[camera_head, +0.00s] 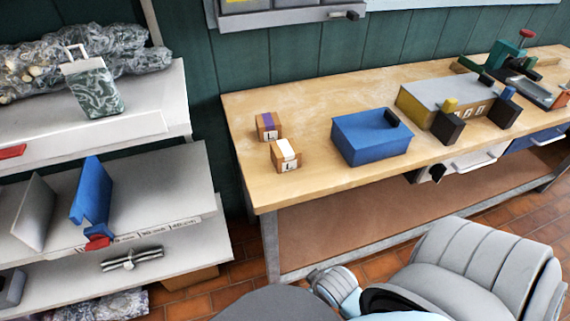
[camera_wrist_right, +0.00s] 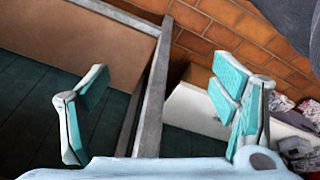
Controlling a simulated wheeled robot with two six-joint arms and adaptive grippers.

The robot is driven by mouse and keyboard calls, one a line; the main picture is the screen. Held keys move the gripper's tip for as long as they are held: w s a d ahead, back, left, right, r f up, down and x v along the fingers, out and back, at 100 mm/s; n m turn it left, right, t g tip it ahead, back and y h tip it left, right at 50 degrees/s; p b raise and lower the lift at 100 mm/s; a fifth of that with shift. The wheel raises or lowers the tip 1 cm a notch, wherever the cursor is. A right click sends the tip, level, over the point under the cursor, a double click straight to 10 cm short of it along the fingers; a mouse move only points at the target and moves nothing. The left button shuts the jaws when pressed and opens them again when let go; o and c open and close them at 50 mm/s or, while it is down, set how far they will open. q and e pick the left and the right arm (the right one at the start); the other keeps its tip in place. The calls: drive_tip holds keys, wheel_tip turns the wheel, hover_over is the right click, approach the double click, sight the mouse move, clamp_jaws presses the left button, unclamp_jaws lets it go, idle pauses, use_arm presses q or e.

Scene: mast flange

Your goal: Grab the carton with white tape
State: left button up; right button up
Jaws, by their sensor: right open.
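The carton with white tape (camera_head: 286,156) is a small brown box on the left end of the wooden workbench (camera_head: 330,95). It has a pale strip across its top and a label on its front. A similar carton with purple tape (camera_head: 268,126) stands just behind it, to the left. In the right wrist view my right gripper (camera_wrist_right: 155,95) is open, its teal-padded fingers wide apart with nothing between them. The bench leg and floor show beyond it. Neither carton shows in that view. My left gripper is not in view.
A blue box (camera_head: 370,138) stands right of the cartons, and a grey-topped box (camera_head: 440,98) with dark blocks stands further right. A vise (camera_head: 515,65) is at the far right. White shelves (camera_head: 110,185) with packages stand left of the bench. The bench's front left corner is clear.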

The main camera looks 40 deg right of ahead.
drive_tip(key=w+d+r+n+t+h, duration=0.2)
drive_tip(key=w+d+r+n+t, duration=0.1)
drive_tip(key=r+n, duration=0.4)
drive_tip(key=w+d+r+n+t+h, duration=0.2)
drive_tip(key=w+d+r+n+t, duration=0.2)
drive_tip(key=r+n, duration=0.4)
drive_tip(key=w+d+r+n+t+h, duration=0.3)
drive_tip(key=w+r+n+t, duration=0.1)
drive_tip(key=r+n, duration=0.3)
drive_tip(key=shift+w+d+r+n+t, duration=0.1)
drive_tip(key=shift+w+d+n+t, duration=0.05)
drive_tip(key=shift+w+n, duration=0.15)
drive_tip(key=shift+w+d+r+n+t, duration=0.1)
drive_tip(key=shift+w+n+t, duration=0.1)
drive_tip(key=shift+w, duration=0.2)
drive_tip(key=n+t+y+p, duration=0.1)
drive_tip(key=n+t+y, duration=0.2)
drive_tip(key=n, duration=0.6)
approach(281, 142)
drive_tip(key=shift+g, duration=0.25)
drive_tip(key=x, duration=0.8)
drive_tip(key=shift+s+d+f, duration=0.1)
drive_tip(key=shift+d+f, duration=0.05)
drive_tip(key=shift+f, duration=0.15)
drive_tip(key=shift+s+r, duration=0.1)
drive_tip(key=c, duration=1.4)
